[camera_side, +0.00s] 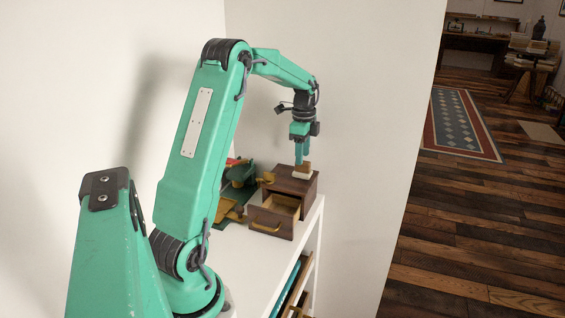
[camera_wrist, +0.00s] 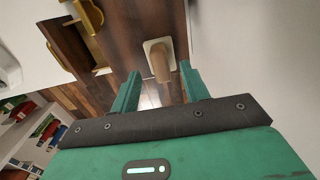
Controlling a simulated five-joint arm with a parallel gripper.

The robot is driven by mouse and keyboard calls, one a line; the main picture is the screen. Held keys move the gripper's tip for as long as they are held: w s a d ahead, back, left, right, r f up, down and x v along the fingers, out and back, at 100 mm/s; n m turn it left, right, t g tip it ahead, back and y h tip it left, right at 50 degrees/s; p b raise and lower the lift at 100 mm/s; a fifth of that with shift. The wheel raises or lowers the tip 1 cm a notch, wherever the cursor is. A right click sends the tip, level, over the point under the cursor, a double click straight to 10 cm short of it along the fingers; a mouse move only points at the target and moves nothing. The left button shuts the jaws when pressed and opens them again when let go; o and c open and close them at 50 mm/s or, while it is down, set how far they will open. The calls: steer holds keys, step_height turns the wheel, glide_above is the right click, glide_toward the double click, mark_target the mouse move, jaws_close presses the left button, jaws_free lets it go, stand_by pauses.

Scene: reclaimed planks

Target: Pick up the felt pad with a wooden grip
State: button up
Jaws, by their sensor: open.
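The felt pad with a wooden grip (camera_side: 303,174) sits on top of a small brown wooden cabinet (camera_side: 305,187), white pad down and tan grip upright. In the wrist view the pad (camera_wrist: 151,43) shows beyond my fingers, and its grip reaches toward the gap between the fingertips. My gripper (camera_side: 302,160) is open, pointing down right above the pad.
The cabinet's drawer (camera_side: 273,217) is pulled out, with a brass handle. Left of it, green, red and yellow items (camera_side: 232,185) crowd the white shelf top (camera_side: 240,270). A white wall is close behind. The shelf's right edge drops to the plank floor.

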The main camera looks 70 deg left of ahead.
mark_target(303, 168)
steer(key=shift+w+f, duration=0.1)
steer(key=shift+f, duration=1.8)
steer(key=shift+c, duration=0.4)
jaws_close()
